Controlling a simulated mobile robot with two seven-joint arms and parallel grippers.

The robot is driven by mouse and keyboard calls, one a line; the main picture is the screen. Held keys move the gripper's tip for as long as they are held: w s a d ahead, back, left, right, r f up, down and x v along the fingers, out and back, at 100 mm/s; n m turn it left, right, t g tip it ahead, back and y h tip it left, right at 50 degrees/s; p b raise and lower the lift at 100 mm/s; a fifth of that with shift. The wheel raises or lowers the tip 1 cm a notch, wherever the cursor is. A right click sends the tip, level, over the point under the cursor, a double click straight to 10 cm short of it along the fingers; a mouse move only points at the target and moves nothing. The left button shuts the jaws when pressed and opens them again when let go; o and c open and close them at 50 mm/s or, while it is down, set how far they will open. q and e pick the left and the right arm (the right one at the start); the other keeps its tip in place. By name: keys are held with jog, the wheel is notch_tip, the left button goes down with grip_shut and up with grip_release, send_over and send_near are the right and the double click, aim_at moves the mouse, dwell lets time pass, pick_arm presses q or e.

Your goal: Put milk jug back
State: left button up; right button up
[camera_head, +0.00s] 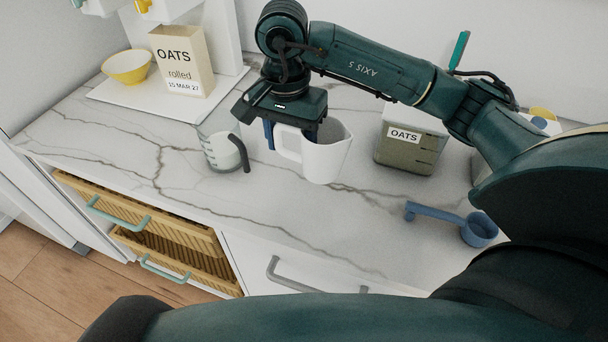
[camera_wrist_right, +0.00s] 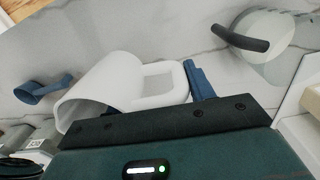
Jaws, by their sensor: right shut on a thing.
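The white milk jug (camera_head: 325,158) is in the middle of the head view, over the marble counter. My right gripper (camera_head: 291,135) comes down on it from above and is shut on it, with blue fingers at the handle side and at the jug's body. In the right wrist view the jug (camera_wrist_right: 112,85) lies across the picture between the blue fingers (camera_wrist_right: 155,92), its open mouth toward the lower left. Whether its base touches the counter is hard to tell. My left gripper is not in view.
A glass jug with a dark handle (camera_head: 222,150) stands just left of the milk jug. An OATS container (camera_head: 411,140) stands to the right, and a blue scoop (camera_head: 478,230) lies nearer the front. An OATS box (camera_head: 182,62) and yellow bowl (camera_head: 127,67) sit on a white board.

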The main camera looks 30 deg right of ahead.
notch_tip(320, 180, down, 6)
jog(key=shift+f+p, duration=0.2)
jog(key=shift+p, duration=0.2)
jog(key=shift+f, duration=0.25)
jog(key=shift+f+b, duration=0.25)
jog(key=shift+b, duration=0.1)
jog(key=o, duration=1)
jog(key=shift+r, duration=0.1)
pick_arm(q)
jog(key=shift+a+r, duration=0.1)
pick_arm(e)
jog(key=o, duration=0.3)
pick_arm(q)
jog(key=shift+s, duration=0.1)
pick_arm(e)
jog(key=shift+o, duration=0.2)
